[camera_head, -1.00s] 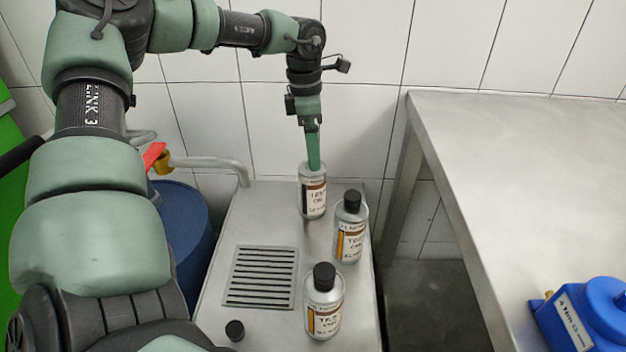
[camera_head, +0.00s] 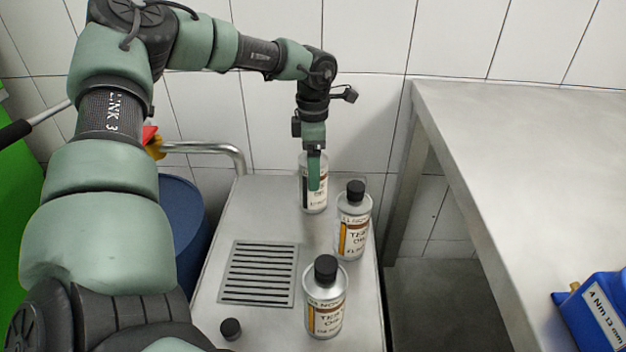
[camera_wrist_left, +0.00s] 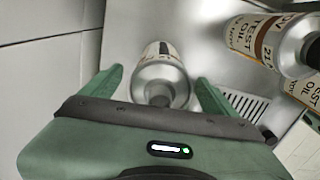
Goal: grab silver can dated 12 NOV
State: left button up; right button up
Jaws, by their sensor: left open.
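Three silver cans with "TEST OIL" labels stand upright on a steel cart top. The far can (camera_head: 306,198) has my left gripper (camera_head: 314,182) pointing down in front of its upper part. The middle can (camera_head: 353,232) and the near can (camera_head: 325,305) have black caps. I cannot read the dates surely; one wrist-view label (camera_wrist_left: 268,42) shows "21". The right gripper is out of view.
A loose black cap (camera_head: 230,329) lies beside a drain grille (camera_head: 258,274) on the cart. A metal pipe (camera_head: 215,149) runs behind the cart's left side, near a blue drum (camera_head: 182,212). A steel table (camera_head: 530,160) with a blue device (camera_head: 596,318) stands to the right.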

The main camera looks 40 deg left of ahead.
pick_arm(q)
jog(key=shift+r, duration=0.1)
grip_shut()
jog(key=shift+r, duration=0.1)
